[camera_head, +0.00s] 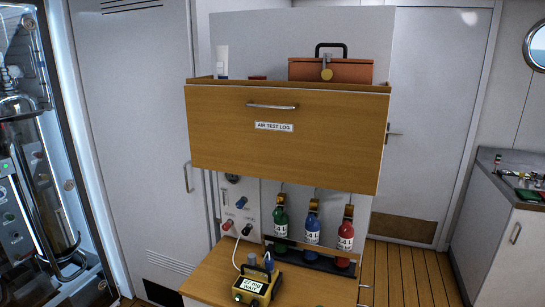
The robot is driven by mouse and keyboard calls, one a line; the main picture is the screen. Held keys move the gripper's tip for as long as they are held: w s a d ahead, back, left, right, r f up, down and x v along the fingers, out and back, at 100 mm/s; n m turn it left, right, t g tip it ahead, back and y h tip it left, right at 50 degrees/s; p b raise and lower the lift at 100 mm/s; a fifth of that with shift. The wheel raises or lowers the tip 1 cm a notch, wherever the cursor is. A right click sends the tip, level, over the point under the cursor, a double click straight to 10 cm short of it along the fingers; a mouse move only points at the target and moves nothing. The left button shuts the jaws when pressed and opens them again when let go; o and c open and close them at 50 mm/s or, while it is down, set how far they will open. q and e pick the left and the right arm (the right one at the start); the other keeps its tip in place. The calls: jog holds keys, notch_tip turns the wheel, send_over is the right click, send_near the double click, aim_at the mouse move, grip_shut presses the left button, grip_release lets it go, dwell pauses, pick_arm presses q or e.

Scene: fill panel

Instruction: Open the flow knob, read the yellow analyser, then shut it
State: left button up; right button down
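A pale fill panel (235,207) stands behind the low wooden bench. It carries a blue knob (241,202), a red knob (228,225), a black knob (247,229) and a dark round gauge (232,178) partly under the drawer above. I cannot tell which is the flow knob or how far any is turned. The yellow analyser (254,287) sits on the bench in front of the panel, with a white tube leading up from it. Its pale display shows, but its characters are too small to read. Neither of my grippers is in view.
A wooden drawer labelled AIR TEST LOG (285,138) overhangs the panel, with an orange-brown case (331,70) on top. The bench top (315,289) right of the analyser is clear.

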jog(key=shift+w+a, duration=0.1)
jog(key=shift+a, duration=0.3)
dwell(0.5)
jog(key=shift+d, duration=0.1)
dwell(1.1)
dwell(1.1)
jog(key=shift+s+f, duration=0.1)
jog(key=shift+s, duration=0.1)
